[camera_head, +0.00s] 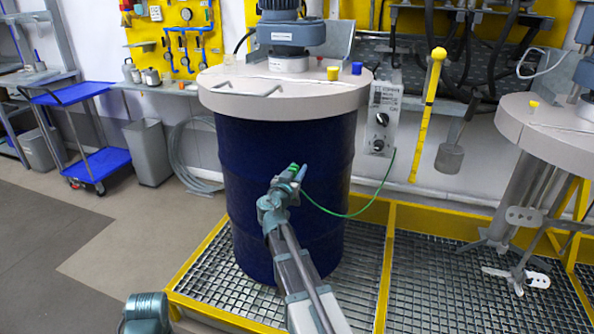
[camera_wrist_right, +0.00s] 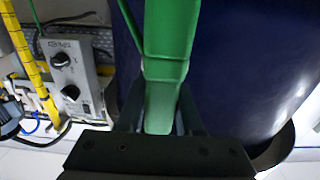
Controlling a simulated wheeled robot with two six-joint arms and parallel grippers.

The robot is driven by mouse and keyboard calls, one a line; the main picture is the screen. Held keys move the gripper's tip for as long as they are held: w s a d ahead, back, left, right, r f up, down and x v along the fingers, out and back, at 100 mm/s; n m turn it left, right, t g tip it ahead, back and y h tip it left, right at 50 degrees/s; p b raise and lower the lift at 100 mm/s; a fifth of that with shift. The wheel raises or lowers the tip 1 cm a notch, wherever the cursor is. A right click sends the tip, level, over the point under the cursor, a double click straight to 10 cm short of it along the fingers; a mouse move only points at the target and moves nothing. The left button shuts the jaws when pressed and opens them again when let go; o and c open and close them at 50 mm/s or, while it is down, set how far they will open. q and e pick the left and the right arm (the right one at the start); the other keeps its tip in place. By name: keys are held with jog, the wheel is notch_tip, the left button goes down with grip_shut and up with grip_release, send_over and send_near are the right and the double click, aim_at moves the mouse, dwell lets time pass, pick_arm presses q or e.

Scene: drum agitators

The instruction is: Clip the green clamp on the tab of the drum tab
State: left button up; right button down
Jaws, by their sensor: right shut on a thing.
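The green clamp (camera_head: 292,168) is held in my right gripper (camera_head: 296,174), in front of the dark blue drum (camera_head: 236,190). In the right wrist view the clamp (camera_wrist_right: 168,60) fills the middle, between the fingers of the right gripper (camera_wrist_right: 162,115). The drum wall (camera_wrist_right: 245,70) lies behind and to the right there. A thin green cable (camera_head: 345,215) hangs from the clamp to the grey control box (camera_head: 381,118). I cannot make out the drum's tab in either view. I cannot tell whether the clamp touches the drum. My left gripper is not in view.
A grey lid (camera_head: 235,103) with a motor (camera_head: 291,32) covers the drum. The drum stands on a yellow-edged grating (camera_head: 410,285). The floor at left is clear up to a blue cart (camera_head: 105,160).

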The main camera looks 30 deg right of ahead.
jog(key=shift+c, duration=2.4)
grip_release()
jog(key=v, duration=1.3)
jog(key=shift+s+a, duration=0.25)
jog(key=shift+s, duration=0.05)
